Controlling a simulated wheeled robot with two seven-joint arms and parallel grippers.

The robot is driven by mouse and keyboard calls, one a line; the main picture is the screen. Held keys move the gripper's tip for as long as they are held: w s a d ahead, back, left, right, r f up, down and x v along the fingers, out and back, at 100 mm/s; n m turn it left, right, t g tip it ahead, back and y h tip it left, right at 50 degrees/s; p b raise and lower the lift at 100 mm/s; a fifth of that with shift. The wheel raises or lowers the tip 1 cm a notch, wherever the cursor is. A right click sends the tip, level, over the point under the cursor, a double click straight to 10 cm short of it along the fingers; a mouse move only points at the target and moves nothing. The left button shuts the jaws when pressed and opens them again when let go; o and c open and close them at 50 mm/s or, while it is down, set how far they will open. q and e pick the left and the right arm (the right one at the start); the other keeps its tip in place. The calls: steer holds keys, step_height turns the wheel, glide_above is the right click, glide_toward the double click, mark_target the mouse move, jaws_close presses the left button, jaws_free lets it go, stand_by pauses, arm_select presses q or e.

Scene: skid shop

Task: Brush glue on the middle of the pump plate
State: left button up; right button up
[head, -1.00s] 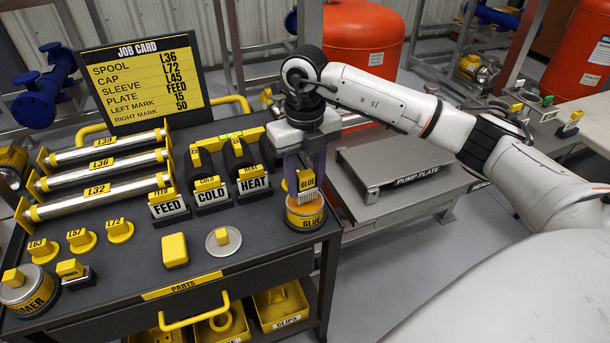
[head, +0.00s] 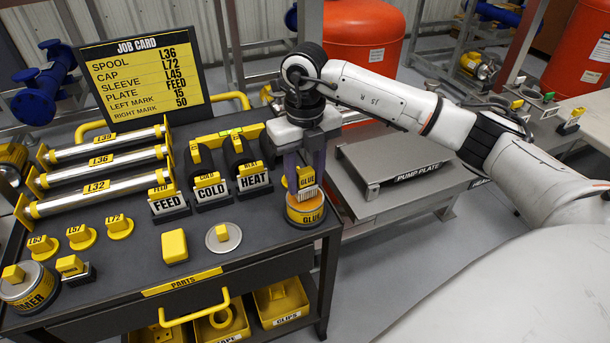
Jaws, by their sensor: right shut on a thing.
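My right gripper (head: 305,172) points down over the right front corner of the parts cart. It is shut on the yellow-labelled glue brush (head: 306,185), whose pale bristles point down at the glue pot (head: 304,212). The bristle tips are at the mouth of the pot; I cannot tell how deep they reach. The pump plate (head: 395,160) is a grey raised plate on the metal bench to the right of the cart, with its top bare. My left gripper is not in the view.
A job card (head: 140,78) stands behind. A red tank (head: 362,35) stands behind the bench.

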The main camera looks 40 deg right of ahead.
mark_target(305, 170)
steer(key=shift+f, duration=0.45)
stand_by(1.1)
steer(key=shift+r, duration=0.15)
step_height(305, 170, up, 5)
steer(key=p, duration=0.3)
steer(key=shift+r, duration=0.9)
